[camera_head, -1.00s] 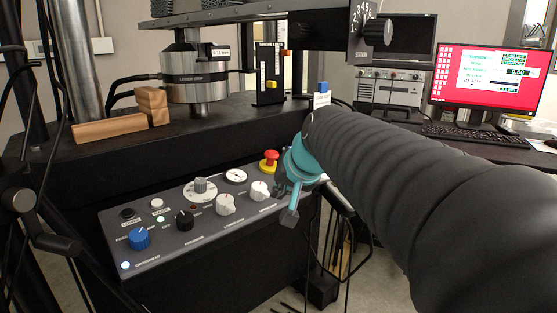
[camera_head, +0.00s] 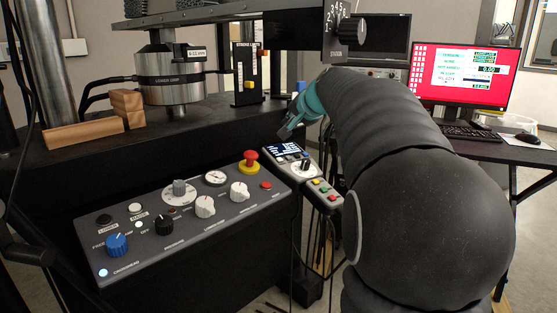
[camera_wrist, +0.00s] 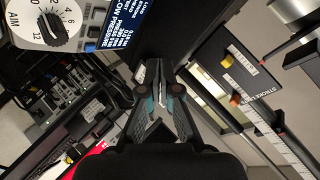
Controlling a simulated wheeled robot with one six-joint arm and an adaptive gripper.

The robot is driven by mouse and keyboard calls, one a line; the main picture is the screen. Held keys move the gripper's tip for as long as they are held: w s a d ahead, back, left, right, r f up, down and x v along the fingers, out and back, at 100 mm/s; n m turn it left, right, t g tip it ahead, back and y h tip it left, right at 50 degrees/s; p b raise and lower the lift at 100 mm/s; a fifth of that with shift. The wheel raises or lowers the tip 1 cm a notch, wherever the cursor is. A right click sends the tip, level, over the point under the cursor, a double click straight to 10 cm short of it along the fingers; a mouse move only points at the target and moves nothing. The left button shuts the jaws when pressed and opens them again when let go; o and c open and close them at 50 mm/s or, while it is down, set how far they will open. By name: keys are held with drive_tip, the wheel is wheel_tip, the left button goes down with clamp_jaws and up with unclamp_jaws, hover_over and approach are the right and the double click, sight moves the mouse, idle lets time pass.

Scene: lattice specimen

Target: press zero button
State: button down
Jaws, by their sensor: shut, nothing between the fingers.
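My gripper (camera_head: 290,128) is shut and empty, held in the air above a small control box at the right end of the machine panel. It also shows in the wrist view (camera_wrist: 160,92). The small box has a display (camera_head: 284,150), a black knob (camera_head: 305,165) and several coloured buttons (camera_head: 323,190). The sloping grey panel (camera_head: 120,252) bears a white button (camera_head: 135,208), a black button (camera_head: 103,220) and a red button (camera_head: 266,185). The labels are too small to read, so I cannot tell which button is zero.
A red mushroom knob on a yellow base (camera_head: 249,161) stands by the panel's back edge. Wooden blocks (camera_head: 90,131) and a metal load cell (camera_head: 172,75) are behind. A stroke-limit plate (camera_wrist: 240,75) is right in the wrist view. A monitor (camera_head: 465,78) stands at right.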

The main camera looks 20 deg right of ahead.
drive_tip(key=b, duration=0.2)
approach(277, 155)
drive_tip(key=w, duration=0.4)
drive_tip(key=shift+d, duration=0.15)
drive_tip(key=shift+w+f+b, duration=0.25)
drive_tip(key=shift+f+b, duration=0.5)
drive_tip(key=shift+b, duration=0.05)
idle(0.5)
drive_tip(key=shift+w+f+b, duration=0.15)
drive_tip(key=shift+f+b, duration=0.3)
drive_tip(key=shift+f+b, duration=0.35)
idle(0.7)
drive_tip(key=shift+r, duration=0.1)
drive_tip(key=shift+r+p, duration=0.45)
drive_tip(key=shift+r, duration=0.25)
drive_tip(key=shift+s+d+r+p, duration=0.1)
drive_tip(key=shift+s+r+p, duration=0.15)
drive_tip(key=shift+r+p, duration=0.4)
drive_tip(key=shift+s+r+p, duration=0.25)
drive_tip(key=shift+r+p, duration=0.1)
drive_tip(key=shift+r, duration=0.6)
drive_tip(key=shift+s+d+r+p, duration=0.1)
drive_tip(key=shift+s+r+p, duration=0.15)
drive_tip(key=shift+r+p, duration=0.4)
